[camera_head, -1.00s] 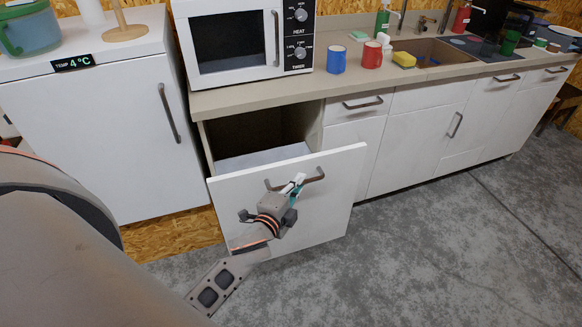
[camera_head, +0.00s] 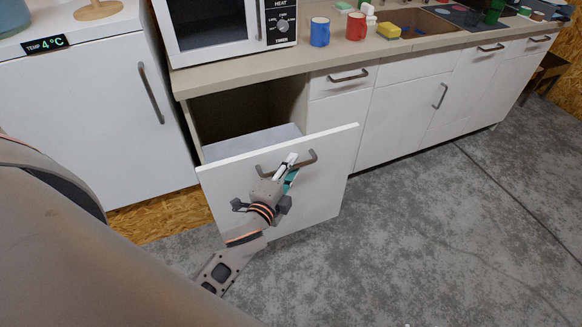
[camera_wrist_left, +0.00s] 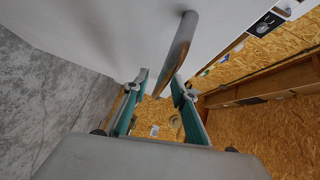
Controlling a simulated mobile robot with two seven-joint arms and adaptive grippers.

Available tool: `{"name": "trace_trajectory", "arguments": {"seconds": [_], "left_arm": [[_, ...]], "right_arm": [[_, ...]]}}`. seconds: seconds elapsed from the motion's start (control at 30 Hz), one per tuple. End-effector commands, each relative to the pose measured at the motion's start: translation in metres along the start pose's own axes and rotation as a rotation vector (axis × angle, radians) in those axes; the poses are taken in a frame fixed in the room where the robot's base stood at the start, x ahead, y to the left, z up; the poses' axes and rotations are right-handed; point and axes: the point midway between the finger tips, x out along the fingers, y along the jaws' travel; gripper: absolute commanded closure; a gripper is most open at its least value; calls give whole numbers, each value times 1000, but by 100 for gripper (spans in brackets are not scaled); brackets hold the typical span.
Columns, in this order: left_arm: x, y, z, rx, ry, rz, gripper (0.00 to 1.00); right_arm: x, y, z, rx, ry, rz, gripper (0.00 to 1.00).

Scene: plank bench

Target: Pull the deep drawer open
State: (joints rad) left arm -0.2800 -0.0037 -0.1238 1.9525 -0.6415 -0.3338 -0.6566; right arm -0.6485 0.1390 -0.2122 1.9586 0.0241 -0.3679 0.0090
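The deep drawer stands well out of the cabinet below the microwave; its white front (camera_head: 325,185) and open inside show in the head view. Its curved grey handle (camera_head: 306,161) is near the front's top edge. My left gripper (camera_head: 289,168) is at the handle. In the left wrist view, the handle (camera_wrist_left: 181,45) runs between the two fingers of the left gripper (camera_wrist_left: 160,88). The fingers are apart, with gaps showing beside the bar; I cannot tell whether either touches it. The drawer front (camera_wrist_left: 110,35) fills the upper left there. My right gripper is not in view.
A white fridge (camera_head: 85,125) with a handle stands left of the drawer. The counter (camera_head: 235,74) above holds a microwave (camera_head: 215,30), a blue mug (camera_head: 320,32) and a red mug (camera_head: 356,26). Grey floor (camera_head: 430,230) is clear in front of the cabinets.

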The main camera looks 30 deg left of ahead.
Motion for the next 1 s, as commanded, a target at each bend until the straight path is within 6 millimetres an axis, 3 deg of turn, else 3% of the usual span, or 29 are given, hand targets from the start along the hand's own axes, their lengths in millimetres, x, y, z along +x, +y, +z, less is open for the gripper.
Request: {"name": "trace_trajectory", "arguments": {"seconds": [0.33, 0.8, 1.0], "left_arm": [[-11, 0, 0, 0, 0, 1, 74], [-95, 1, 0, -1, -1, 3, 74], [-115, 0, 0, -1, -1, 1, 74]], "right_arm": [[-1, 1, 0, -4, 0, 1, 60], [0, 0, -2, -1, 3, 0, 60], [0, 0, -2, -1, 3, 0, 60]]}}
